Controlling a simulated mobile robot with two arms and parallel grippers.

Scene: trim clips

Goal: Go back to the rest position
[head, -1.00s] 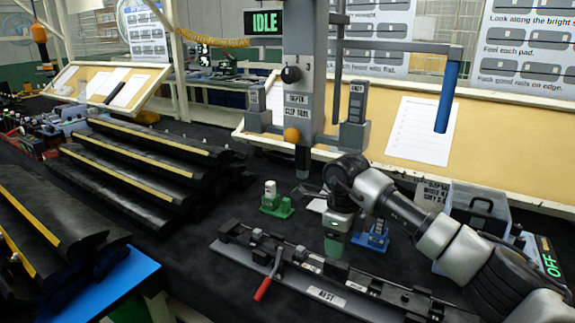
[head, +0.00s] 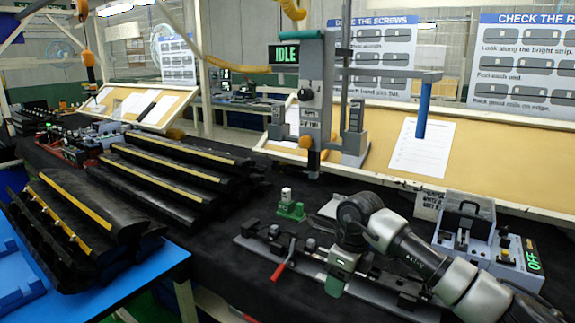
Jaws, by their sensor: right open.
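My right arm comes in from the lower right. Its gripper (head: 336,284), dark with a green part, points down over the near side of the long grey fixture (head: 270,255). The jaws are open; I see nothing held between them, though the fingertips are small and partly hidden. The fixture has a red-handled lever (head: 283,262) just left of the gripper. A small green stand (head: 291,209) is behind the fixture, apart from my gripper. My left gripper is not in view.
A grey press (head: 318,100) with an IDLE sign stands at the back. Black trims with yellow strips (head: 178,165) are stacked at left; more lie on a blue table (head: 130,278).

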